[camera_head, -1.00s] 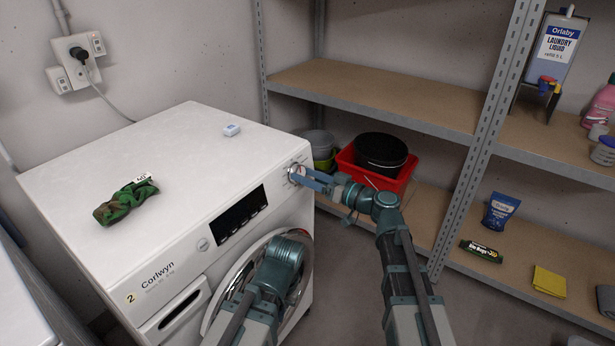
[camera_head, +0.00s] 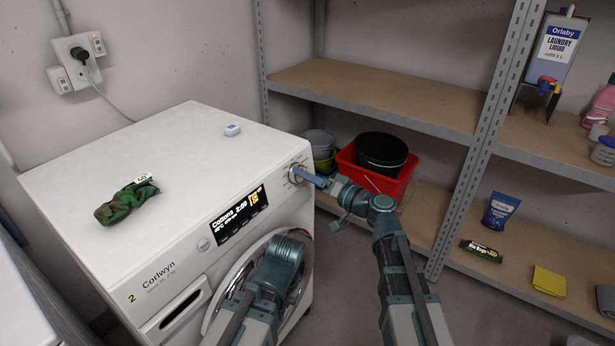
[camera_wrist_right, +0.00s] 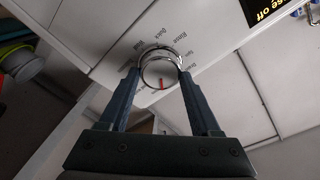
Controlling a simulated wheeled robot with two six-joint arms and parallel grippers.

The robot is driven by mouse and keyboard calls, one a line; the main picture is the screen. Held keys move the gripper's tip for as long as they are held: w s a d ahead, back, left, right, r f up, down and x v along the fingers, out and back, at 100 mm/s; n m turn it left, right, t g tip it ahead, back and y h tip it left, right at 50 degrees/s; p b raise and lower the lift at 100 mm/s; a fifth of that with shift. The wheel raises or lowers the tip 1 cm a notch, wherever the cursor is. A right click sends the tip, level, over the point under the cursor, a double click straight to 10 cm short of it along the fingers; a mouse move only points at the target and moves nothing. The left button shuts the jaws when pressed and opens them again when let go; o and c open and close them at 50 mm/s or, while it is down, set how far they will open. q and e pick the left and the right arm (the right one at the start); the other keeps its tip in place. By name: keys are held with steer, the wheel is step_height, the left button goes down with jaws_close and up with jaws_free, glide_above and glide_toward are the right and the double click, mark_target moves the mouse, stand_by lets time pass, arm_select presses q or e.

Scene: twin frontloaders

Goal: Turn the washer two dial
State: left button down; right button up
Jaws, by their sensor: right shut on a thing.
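The white washer (camera_head: 120,255) marked 2 and Corlwyn stands at the left with its door facing me. Its dial (camera_head: 297,172) is at the right end of the front panel. In the right wrist view the round dial (camera_wrist_right: 160,72) has an orange-red mark and sits between both fingers. My right gripper (camera_head: 303,174) is shut on the dial.
A red tub (camera_head: 350,172) and a black bucket (camera_head: 381,150) stand right of the washer. Metal shelving (camera_head: 480,140) stands at the back right.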

stand_by(0.3)
steer(key=o, duration=1.4)
steer(key=shift+c, duration=0.2)
steer(key=v, duration=1.4)
steer(key=shift+w, duration=0.1)
